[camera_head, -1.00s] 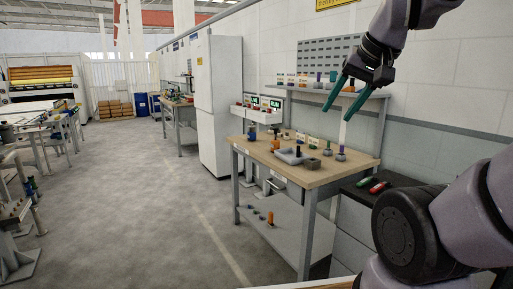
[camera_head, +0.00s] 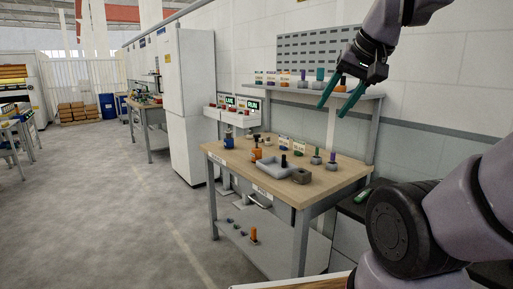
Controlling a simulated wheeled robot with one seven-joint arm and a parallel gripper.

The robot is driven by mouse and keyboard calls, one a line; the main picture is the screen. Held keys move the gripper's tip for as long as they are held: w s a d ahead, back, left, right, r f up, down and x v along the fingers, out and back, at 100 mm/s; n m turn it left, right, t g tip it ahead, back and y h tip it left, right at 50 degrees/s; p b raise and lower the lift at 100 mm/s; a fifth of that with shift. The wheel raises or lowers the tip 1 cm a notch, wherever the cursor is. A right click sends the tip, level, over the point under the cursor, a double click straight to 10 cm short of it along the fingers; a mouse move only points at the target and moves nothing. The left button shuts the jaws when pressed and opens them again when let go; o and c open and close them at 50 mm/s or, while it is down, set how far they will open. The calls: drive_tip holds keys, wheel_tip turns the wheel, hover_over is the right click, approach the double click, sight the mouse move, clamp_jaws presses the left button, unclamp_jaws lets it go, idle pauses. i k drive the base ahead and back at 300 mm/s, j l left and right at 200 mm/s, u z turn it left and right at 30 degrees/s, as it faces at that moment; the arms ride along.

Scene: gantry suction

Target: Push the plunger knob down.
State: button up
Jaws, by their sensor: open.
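My gripper (camera_head: 332,112) has two teal fingers, spread apart with nothing between them. It hangs at the upper right, in front of the wall shelf in the picture, well above and clear of the workbench. Several small fixtures stand on the wooden workbench (camera_head: 290,184). An orange piece with a dark upright top (camera_head: 256,152) may be the plunger and its knob, but it is too small to tell. A blue piece (camera_head: 229,142) stands to its left. A grey tray (camera_head: 272,170) and a grey-brown block (camera_head: 301,176) sit near the front edge.
A shelf (camera_head: 300,91) with several coloured pieces runs above the bench's back. A white cabinet (camera_head: 192,110) stands behind. The floor (camera_head: 130,215) left of the bench is clear.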

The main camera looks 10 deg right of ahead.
sight(256, 136)
drive_tip(key=i+j+z, duration=0.25)
drive_tip(key=i+j, duration=0.7)
drive_tip(key=i+j+z, duration=0.25)
drive_tip(key=i+j, duration=0.8)
drive_tip(key=j, duration=0.15)
